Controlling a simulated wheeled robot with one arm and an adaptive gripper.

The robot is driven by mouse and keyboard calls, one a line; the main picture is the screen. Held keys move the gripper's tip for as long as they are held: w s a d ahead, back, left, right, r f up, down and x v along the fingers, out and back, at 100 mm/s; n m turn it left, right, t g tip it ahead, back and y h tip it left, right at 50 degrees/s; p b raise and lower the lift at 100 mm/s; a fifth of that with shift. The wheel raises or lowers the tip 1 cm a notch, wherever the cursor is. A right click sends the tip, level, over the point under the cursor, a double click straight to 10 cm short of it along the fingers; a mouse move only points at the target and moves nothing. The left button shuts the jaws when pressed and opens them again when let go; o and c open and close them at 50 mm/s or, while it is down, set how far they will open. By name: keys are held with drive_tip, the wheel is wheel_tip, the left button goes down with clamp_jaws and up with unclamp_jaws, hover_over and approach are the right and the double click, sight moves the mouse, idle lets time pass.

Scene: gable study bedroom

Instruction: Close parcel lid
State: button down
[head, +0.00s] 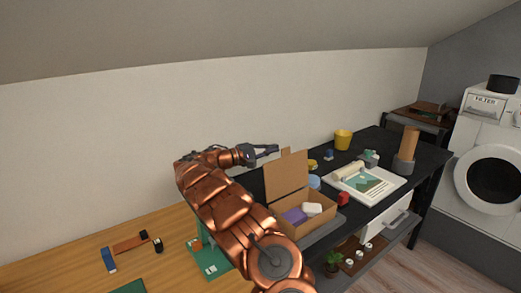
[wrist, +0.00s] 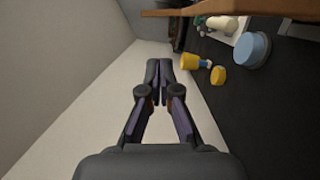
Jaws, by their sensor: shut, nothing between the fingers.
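A purple item (head: 294,216) and a white item (head: 312,209) lie inside. My gripper (head: 272,149) is shut and empty, level with the lid's top edge and to its left, near the wall. In the wrist view my gripper (wrist: 159,75) points along the wall, and a brown edge, seemingly the lid (wrist: 240,8), crosses the top right, apart from the fingers.
The sloped ceiling (head: 200,40) and white wall (head: 90,150) bound the space behind my arm.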

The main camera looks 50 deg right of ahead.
drive_tip(key=shift+s+a+r, duration=0.15)
drive_tip(key=shift+s+a, duration=0.05)
drive_tip(key=shift+s, duration=0.35)
drive_tip(key=shift+s+a+r, duration=0.1)
drive_tip(key=shift+s+a, duration=0.1)
drive_tip(key=shift+s, duration=0.3)
drive_tip(key=shift+s+a+r, duration=0.15)
drive_tip(key=shift+s+a, duration=0.05)
drive_tip(key=shift+s, duration=0.35)
drive_tip(key=shift+s, duration=0.1)
